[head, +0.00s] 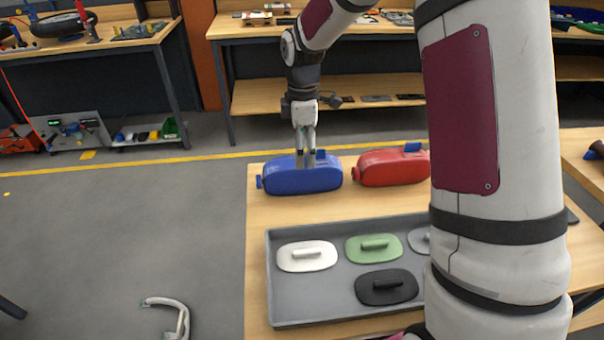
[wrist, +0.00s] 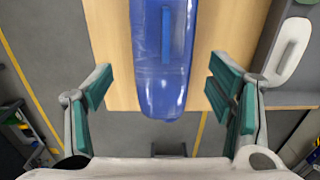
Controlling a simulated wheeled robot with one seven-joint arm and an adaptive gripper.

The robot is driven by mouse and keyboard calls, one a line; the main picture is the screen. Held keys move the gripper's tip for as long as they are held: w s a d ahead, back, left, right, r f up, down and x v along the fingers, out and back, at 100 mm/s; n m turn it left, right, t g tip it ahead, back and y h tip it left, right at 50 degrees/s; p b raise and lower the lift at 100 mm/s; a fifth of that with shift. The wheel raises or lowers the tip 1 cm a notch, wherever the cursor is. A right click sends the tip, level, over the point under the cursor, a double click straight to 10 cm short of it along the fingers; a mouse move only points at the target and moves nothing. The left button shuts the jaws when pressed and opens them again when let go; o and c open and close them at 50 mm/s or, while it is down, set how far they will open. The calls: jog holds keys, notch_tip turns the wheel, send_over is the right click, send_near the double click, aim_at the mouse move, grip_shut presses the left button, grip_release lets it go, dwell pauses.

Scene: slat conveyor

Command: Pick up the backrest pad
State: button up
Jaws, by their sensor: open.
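A long, rounded, glossy blue body (head: 300,176) lies on the wooden table under my gripper (head: 306,153). In the wrist view the blue body (wrist: 163,85) runs from the top edge down between my fingers, with a narrow raised blue bar on top. My gripper (wrist: 162,86) is open, one finger to either side, and no grip shows. A similar red body (head: 392,168) lies to its right, partly hidden by my arm. Nothing marks which piece is the backrest pad; flat handled pads in white (head: 307,256), green (head: 373,248) and black (head: 386,287) are also here.
The grey tray (head: 285,319) holding the flat pads stands at the table's front; my arm hides its right side. Benches (head: 235,31) stand behind. A curved white piece (head: 180,315) lies on the floor.

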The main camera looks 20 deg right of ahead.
aim_at(303, 174)
jog(key=shift+s+f, duration=0.15)
jog(key=shift+f, duration=3.05)
jog(key=c, duration=1.5)
